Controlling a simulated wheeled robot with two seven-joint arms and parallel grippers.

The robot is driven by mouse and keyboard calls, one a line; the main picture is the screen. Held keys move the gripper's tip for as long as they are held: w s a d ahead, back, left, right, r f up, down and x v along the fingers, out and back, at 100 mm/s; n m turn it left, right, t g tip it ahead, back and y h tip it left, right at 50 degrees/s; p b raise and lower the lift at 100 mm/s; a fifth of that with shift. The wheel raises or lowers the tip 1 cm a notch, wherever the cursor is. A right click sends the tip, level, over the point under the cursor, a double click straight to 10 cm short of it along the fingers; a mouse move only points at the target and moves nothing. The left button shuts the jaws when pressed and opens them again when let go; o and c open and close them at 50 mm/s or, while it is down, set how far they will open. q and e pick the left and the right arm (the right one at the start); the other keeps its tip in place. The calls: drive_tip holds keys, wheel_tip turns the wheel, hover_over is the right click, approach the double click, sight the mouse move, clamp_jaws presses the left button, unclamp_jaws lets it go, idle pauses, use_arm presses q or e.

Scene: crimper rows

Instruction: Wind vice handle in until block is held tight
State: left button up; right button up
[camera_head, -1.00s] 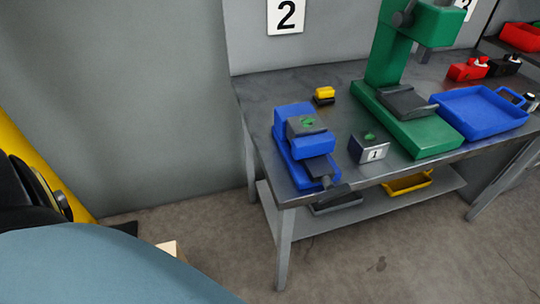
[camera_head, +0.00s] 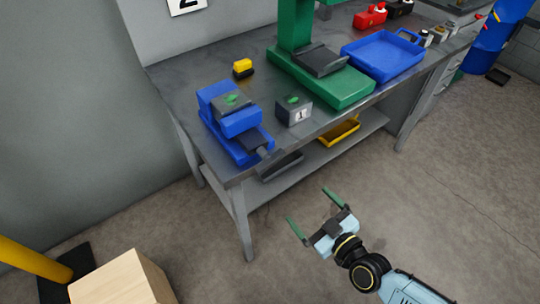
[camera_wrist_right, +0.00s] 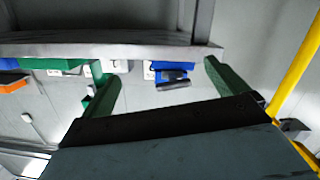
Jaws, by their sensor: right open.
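The blue vice (camera_head: 240,149) stands at the left front corner of the workbench. A grey block with a green mark (camera_head: 232,101) sits at its jaws; I cannot tell how tightly it is held. The dark vice handle (camera_head: 278,162) sticks out past the bench's front edge. My right gripper (camera_head: 316,214) is open and empty in front of the bench, apart from the handle and lower right of it in the head view. Its green fingers also show in the right wrist view (camera_wrist_right: 165,78), with a blue thing, likely the vice (camera_wrist_right: 172,66), beyond. My left gripper is out of view.
On the bench (camera_head: 180,78) are a grey block labelled 1 (camera_head: 294,110), a yellow-and-black item (camera_head: 243,68), a green press (camera_head: 340,91) and a blue tray (camera_head: 383,58). A wooden box (camera_head: 120,280) stands on the floor at lower left. The floor before the bench is clear.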

drive_tip(key=t+y, duration=0.1)
drive_tip(key=y, duration=0.1)
approach(273, 164)
drive_tip(key=v, duration=0.2)
drive_tip(key=shift+n, duration=0.3)
drive_tip(key=x, duration=1.3)
drive_tip(key=shift+r+b, duration=0.1)
drive_tip(key=shift+b, duration=0.25)
drive_tip(key=c, duration=1)
